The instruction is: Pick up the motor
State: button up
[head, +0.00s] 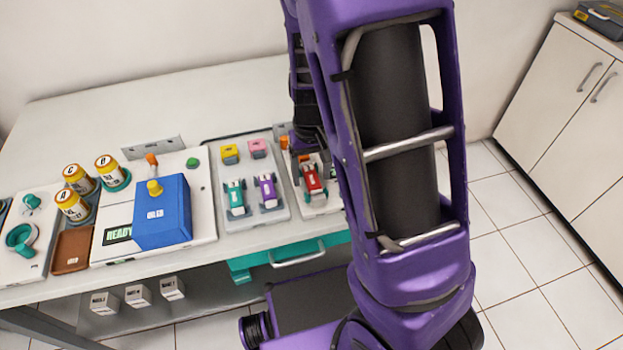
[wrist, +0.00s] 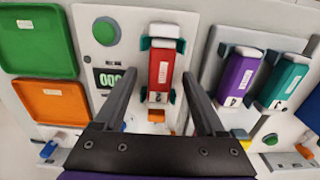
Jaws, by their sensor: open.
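No label tells me which thing is the motor. The candidates are the coloured blocks in teal holders: a red block (head: 311,180), a purple block (head: 267,191) and a teal block (head: 236,198). In the wrist view the red block (wrist: 161,80) stands between the two open fingers of my gripper (wrist: 161,74), with a gap on both sides. The purple block (wrist: 238,78) and teal block (wrist: 284,84) are right of the fingers there. In the head view my arm hides most of the gripper, which is by the red block.
A blue box (head: 163,212) with a yellow knob and several yellow-topped cans (head: 79,179) stand to the left on the bench. In the wrist view a green button (wrist: 105,31), a green tray (wrist: 38,8) and an orange tray (wrist: 52,82) lie left of the fingers.

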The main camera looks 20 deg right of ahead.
grip_shut()
dwell(0.4)
